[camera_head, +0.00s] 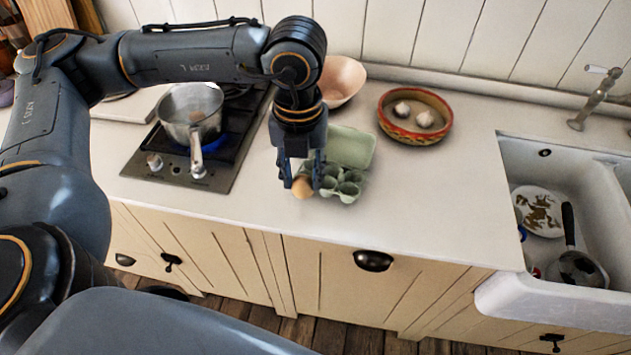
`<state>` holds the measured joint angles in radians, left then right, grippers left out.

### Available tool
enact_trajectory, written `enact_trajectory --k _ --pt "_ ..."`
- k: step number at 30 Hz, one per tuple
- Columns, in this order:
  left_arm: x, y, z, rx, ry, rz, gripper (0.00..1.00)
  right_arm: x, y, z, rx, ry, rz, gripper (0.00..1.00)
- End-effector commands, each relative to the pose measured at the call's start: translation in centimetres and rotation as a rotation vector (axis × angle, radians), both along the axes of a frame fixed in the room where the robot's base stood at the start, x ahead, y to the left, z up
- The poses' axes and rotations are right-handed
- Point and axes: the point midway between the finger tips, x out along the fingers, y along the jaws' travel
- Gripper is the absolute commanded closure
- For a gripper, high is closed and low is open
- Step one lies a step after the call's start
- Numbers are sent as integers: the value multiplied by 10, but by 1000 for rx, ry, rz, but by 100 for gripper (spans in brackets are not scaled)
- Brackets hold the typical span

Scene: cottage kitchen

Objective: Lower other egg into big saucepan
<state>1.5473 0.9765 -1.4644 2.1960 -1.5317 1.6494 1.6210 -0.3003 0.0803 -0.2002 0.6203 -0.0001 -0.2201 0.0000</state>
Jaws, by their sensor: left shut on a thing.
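My left gripper (302,179) points down at the front left of the open green egg carton (347,186). It is shut on a brown egg (302,188), whose lower part shows between the fingertips. The carton's front cups that I can see look empty; my gripper hides its left part. The big saucepan (190,113) stands on the hob at the left, its handle pointing toward the front. Something pale shows at its far rim, partly behind my arm. My right gripper is not in view.
A blue flame glows under the saucepan on the dark hob (225,160). A pinkish bowl (342,80) stands behind my gripper. A red-rimmed bowl (413,132) holds garlic bulbs. The sink (510,160) at the right holds a dirty plate and a pan. The front counter is clear.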

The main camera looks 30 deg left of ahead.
Motion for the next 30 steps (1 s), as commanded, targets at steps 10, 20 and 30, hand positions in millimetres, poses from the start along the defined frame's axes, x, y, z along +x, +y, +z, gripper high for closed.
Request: enact_trajectory --k 10,20,30 --pt "26 62 22 -1 1 7 78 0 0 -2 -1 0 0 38" --pt "52 120 40 -3 1 6 78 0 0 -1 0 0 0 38" --pt "78 182 52 -3 2 6 78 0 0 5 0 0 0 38"
